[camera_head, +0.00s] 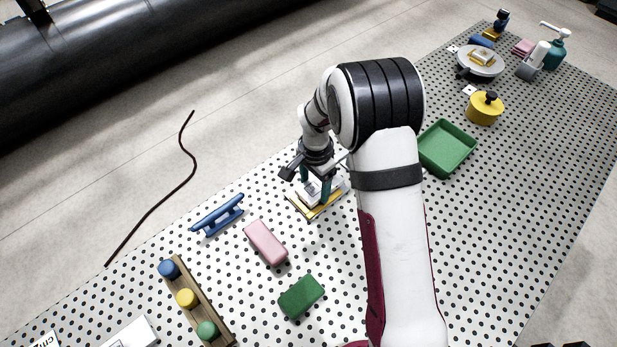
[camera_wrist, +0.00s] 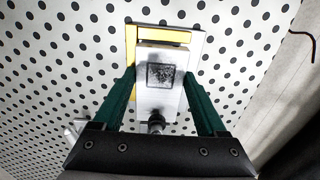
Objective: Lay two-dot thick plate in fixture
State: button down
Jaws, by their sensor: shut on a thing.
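My gripper (camera_head: 315,188) points down near the middle of the perforated table, its green fingers on either side of a pale grey plate (camera_wrist: 152,100). In the wrist view my gripper (camera_wrist: 160,82) is shut on this plate, which has a dark square patch on its face. I cannot make out its dots. The fixture, a yellow and white flat piece (camera_wrist: 165,36), lies directly under the plate and sticks out past it; its yellow edge also shows in the head view (camera_head: 322,212). Whether the plate touches the fixture is hidden.
A pink block (camera_head: 265,242), a blue handle-like piece (camera_head: 217,214) and a green block (camera_head: 301,297) lie to the lower left. A wooden rack (camera_head: 205,313) holds coloured knobs. A green tray (camera_head: 447,147) and yellow pot (camera_head: 485,110) stand to the right.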

jog(key=shift+f, duration=0.5)
jog(key=shift+c, duration=0.6)
grip_release()
jog(key=shift+o, duration=0.6)
jog(key=shift+s+f, duration=0.1)
jog(key=shift+d, duration=0.1)
notch_tip(320, 180, up, 16)
jog(key=shift+a+r, duration=0.2)
jog(key=shift+r, duration=0.05)
